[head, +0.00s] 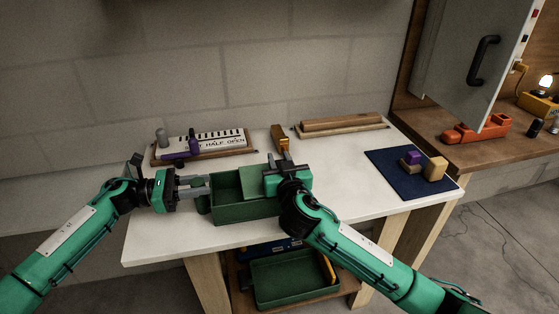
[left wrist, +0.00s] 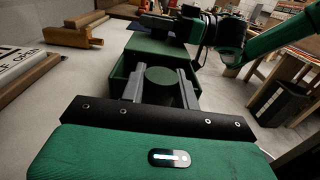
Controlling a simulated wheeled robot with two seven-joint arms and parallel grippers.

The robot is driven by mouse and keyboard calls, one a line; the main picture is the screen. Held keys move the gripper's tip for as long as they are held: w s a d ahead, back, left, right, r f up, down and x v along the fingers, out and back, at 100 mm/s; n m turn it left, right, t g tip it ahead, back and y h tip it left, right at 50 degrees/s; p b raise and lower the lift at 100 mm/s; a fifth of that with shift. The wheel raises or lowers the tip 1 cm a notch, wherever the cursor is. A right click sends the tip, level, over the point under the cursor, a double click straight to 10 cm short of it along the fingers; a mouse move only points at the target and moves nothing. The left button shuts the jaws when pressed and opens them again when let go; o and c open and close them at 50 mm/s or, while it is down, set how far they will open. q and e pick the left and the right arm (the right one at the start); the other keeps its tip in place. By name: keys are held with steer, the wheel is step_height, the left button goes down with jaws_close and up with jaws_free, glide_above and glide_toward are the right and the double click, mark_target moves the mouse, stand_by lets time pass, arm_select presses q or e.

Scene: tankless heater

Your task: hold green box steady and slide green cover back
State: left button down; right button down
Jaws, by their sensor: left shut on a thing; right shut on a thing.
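The dark green box (head: 234,212) stands on the white table, its left part open at the top. The lighter green cover (head: 251,181) lies over its right part and also shows in the left wrist view (left wrist: 156,43). My left gripper (head: 203,190) is at the box's left end. In the left wrist view its fingers close on the box's round green knob (left wrist: 161,76). My right gripper (head: 268,184) is at the cover's right side, shut on it; its grip is mostly hidden by the hand.
A board with a "HALF OPEN" sign (head: 218,142) stands behind the box. A brass-coloured piece (head: 282,140) and wooden bars (head: 343,123) are at the back. A blue mat (head: 394,183) with blocks lies right. A green tray (head: 290,278) is below.

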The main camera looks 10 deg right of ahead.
arm_select(q)
steer(key=shift+f, duration=0.1)
arm_select(e)
steer(key=shift+d, duration=0.8)
arm_select(q)
steer(key=shift+a, duration=0.1)
arm_select(e)
steer(key=c, duration=1.1)
jaws_free()
steer(key=shift+s, duration=0.25)
steer(key=s, duration=1.1)
steer(key=shift+s+a, duration=0.1)
steer(key=shift+s, duration=0.2)
